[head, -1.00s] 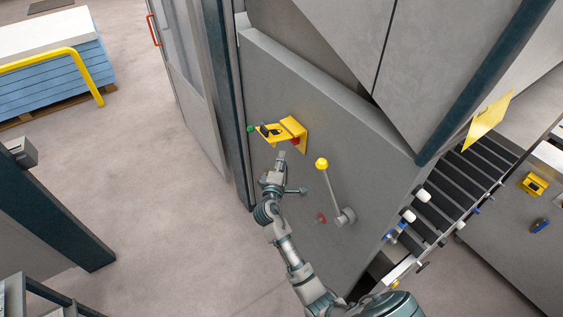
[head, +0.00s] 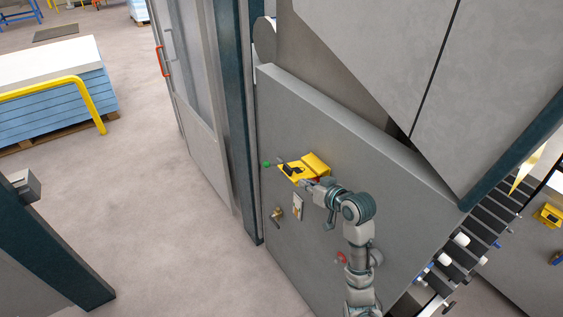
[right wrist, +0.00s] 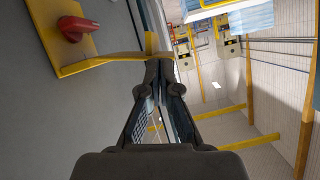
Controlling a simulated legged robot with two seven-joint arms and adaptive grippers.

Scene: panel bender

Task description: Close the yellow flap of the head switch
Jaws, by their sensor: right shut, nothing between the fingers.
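The head switch, a yellow fitting (head: 318,164), is on the grey machine panel, with a yellow flap (head: 287,168) standing out from it. A black part shows at the flap. In the right wrist view the yellow backplate (right wrist: 62,42) carries a red knob (right wrist: 77,28), and the flap (right wrist: 110,60) stands out from the panel as a thin strip. My right gripper (head: 306,183) is shut and empty at the flap's lower side. In the right wrist view its fingertips (right wrist: 160,66) are close to the flap's outer end; I cannot tell whether they touch. My left gripper is not in view.
A green button (head: 266,164) is left of the flap. A small plate (head: 298,207) and a brass-coloured handle (head: 277,214) are lower on the grey panel (head: 350,150). Open floor (head: 170,220) is at left.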

